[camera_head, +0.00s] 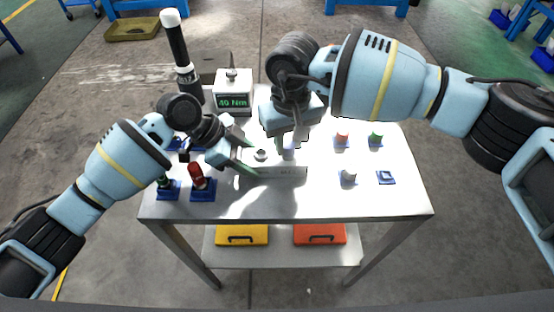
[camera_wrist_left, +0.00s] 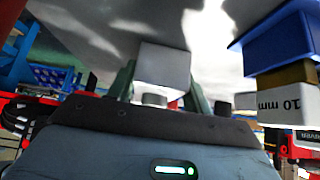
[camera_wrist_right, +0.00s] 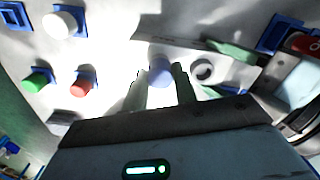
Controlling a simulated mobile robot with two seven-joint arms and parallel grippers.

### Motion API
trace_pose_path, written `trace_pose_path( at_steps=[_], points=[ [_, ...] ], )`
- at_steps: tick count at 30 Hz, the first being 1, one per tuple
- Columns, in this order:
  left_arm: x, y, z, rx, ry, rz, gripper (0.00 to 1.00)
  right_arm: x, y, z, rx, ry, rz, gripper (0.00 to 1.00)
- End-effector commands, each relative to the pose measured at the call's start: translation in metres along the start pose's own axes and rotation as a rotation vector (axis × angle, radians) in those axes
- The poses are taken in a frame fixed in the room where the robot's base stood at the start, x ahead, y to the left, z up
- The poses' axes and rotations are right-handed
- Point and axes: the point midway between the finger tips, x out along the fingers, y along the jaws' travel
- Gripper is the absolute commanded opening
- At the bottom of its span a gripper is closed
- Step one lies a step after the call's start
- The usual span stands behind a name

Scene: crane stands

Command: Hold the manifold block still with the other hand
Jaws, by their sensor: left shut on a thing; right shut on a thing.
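The pale grey manifold block (camera_head: 285,172) lies on the table's middle, with a round port (camera_head: 261,155) on top near its left end. My left gripper (camera_head: 246,160) is shut on that left end. The block's end (camera_wrist_left: 163,67) shows between the fingers in the left wrist view. My right gripper (camera_head: 288,143) points down over the block, shut on a lavender cylindrical plug (camera_wrist_right: 160,71). In the right wrist view the block (camera_wrist_right: 222,72) runs beside and behind this plug. I cannot tell whether the plug is seated in a port.
A tester (camera_head: 233,101) reading 40 Nm and an upright black wrench (camera_head: 178,45) stand at back left. Red (camera_head: 342,138), green (camera_head: 376,139) and white (camera_head: 348,176) plugs stand at right, near an empty blue holder (camera_head: 386,177). A red-handled tool (camera_head: 197,174) stands front left. The front right table is clear.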

Motion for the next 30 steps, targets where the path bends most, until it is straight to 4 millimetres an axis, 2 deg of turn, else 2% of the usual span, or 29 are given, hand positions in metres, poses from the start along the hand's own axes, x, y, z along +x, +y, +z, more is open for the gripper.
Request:
trace_pose_path(
  at_steps=[10, 21, 30],
  points=[
    [-0.0002, -0.0008, 0.0021, -0.004, -0.004, -0.002, 0.19, -0.0024, -0.0001, -0.0005, -0.027, 0.002, 0.000, 0.02],
    [-0.0002, -0.0008, 0.0023, -0.004, -0.004, -0.002, 0.19, -0.0028, -0.0001, -0.0006, -0.399, 0.003, 0.000, 0.02],
    [-0.0002, -0.0008, 0.0024, -0.004, -0.005, -0.002, 0.19, -0.0029, -0.0001, -0.0006, -0.455, 0.003, 0.001, 0.02]
  ],
)
